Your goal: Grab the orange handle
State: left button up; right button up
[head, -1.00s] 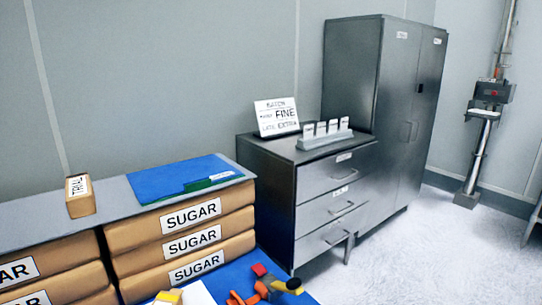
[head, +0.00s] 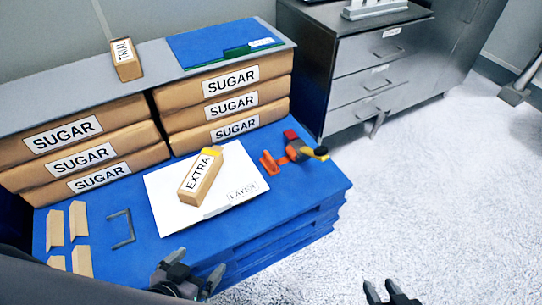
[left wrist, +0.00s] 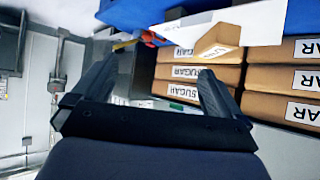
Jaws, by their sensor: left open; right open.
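The orange handle (head: 269,164) lies at the right side of the blue table (head: 300,205), joined to or touching a small tool with grey, yellow and red parts (head: 305,152). An orange-red part of it (left wrist: 151,38) also shows in the left wrist view, near the upper finger area. My left gripper (head: 190,278) is open and empty at the front edge of the blue table, in front of and to the left of the handle. My right gripper (head: 389,292) is open and empty over the floor, to the right and nearer than the table.
A white sheet (head: 232,205) with an EXTRA box (head: 203,174) on it lies left of the handle. SUGAR packs (head: 230,104) are stacked behind. Tan pieces (head: 78,222) and a grey bracket (head: 121,230) lie at left. A drawer cabinet (head: 365,85) stands behind right.

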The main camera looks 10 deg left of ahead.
aim_at(269, 163)
jog(key=i+l+u, duration=0.1)
jog(key=l, duration=0.3)
jog(key=i+l+u, duration=0.1)
jog(key=l, duration=0.3)
jog(key=i+l+u, duration=0.1)
jog(key=l, duration=0.3)
jog(key=i+l+u, duration=0.15)
jog(key=l, duration=0.25)
jog(key=i+l+u, duration=0.1)
jog(key=l, duration=0.3)
jog(key=i+l+u, duration=0.1)
jog(key=l, duration=0.25)
jog(key=i+l+u, duration=0.1)
jog(key=l, duration=0.25)
jog(key=i, duration=0.4)
